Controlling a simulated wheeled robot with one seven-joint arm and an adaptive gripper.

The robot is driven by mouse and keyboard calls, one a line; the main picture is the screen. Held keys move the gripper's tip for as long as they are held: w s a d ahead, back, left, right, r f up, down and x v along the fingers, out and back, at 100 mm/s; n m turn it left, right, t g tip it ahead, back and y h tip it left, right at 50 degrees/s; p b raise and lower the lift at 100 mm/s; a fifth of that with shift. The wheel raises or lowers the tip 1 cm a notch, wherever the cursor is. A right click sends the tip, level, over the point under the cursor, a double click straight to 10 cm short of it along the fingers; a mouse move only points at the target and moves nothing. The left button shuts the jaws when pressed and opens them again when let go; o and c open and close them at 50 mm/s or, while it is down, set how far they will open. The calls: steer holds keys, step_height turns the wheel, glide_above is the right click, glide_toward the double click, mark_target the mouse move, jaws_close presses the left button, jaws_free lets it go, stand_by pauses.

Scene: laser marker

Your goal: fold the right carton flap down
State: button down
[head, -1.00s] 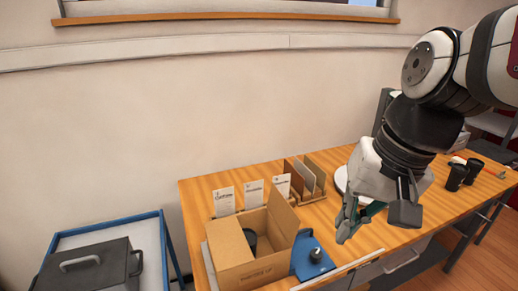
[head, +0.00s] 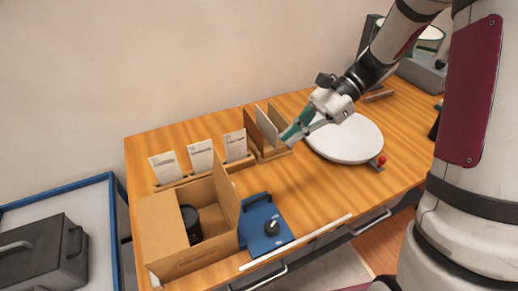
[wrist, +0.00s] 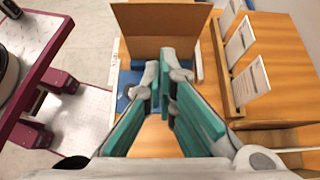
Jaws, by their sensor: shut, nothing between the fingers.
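The open cardboard carton (head: 180,262) stands at the left front of the wooden table with a black cup (head: 191,226) inside. Its right flap (head: 226,200) stands upright. A brown panel (head: 163,226), apparently the left flap, lies over the left side of the opening. My gripper (head: 290,138), with teal fingers, is shut and empty, above the table to the right of and behind the carton, apart from it. In the wrist view an upright cardboard panel (wrist: 160,32), apparently the right flap, shows beyond my fingertips (wrist: 165,76).
A round white plate (head: 345,142) is to the right. The table's middle is clear.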

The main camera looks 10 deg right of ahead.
steer(key=p, duration=0.2)
glide_toward(226, 183)
step_height(226, 183, down, 4)
steer(key=shift+s+a+r+p, duration=0.15)
steer(key=shift+a+p, duration=0.2)
steer(key=shift+a, duration=0.55)
steer(key=shift+s+a+f+p, duration=0.1)
steer(key=shift+a+p, duration=0.25)
steer(key=shift+a, duration=0.6)
steer(key=shift+a+r, duration=0.1)
steer(key=shift+a+r+h, duration=0.15)
steer(key=shift+a+h, duration=0.1)
steer(key=shift+h, duration=0.15)
